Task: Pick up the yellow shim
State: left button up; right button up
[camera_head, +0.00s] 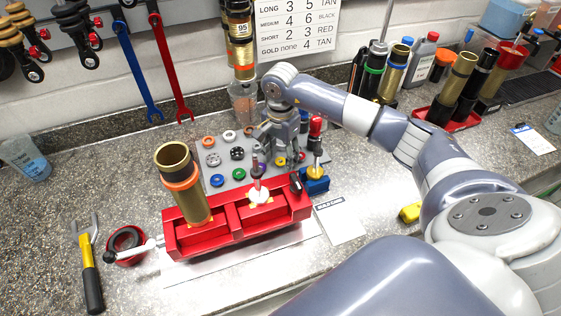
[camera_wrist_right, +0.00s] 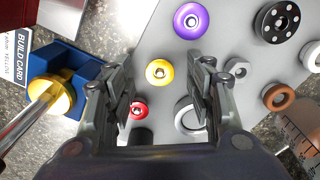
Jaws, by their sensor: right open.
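The yellow shim (camera_wrist_right: 160,72) is a small ring lying on the grey tray (camera_head: 212,172). In the head view the yellow shim (camera_head: 281,161) shows just below my right gripper, partly crowded by its fingers. My right gripper (camera_head: 279,146) is open and points down over the right part of the tray. In the right wrist view the shim appears between its two spread fingers, a little beyond them, and nothing is held. I cannot tell the exact height of the fingertips above the shim. My left gripper is not in view.
A purple ring (camera_wrist_right: 191,21) and a red ring (camera_wrist_right: 138,108) lie near the shim. A blue stand (camera_head: 315,184) with a red-topped shaft stands just right of the tray. The red vise (camera_head: 210,237) with a gold tube (camera_head: 184,190) stands in front. A build card (camera_head: 340,221) lies at right.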

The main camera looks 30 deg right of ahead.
jog(key=shift+c, duration=0.6)
jog(key=c, duration=0.7)
jog(key=shift+r, duration=0.1)
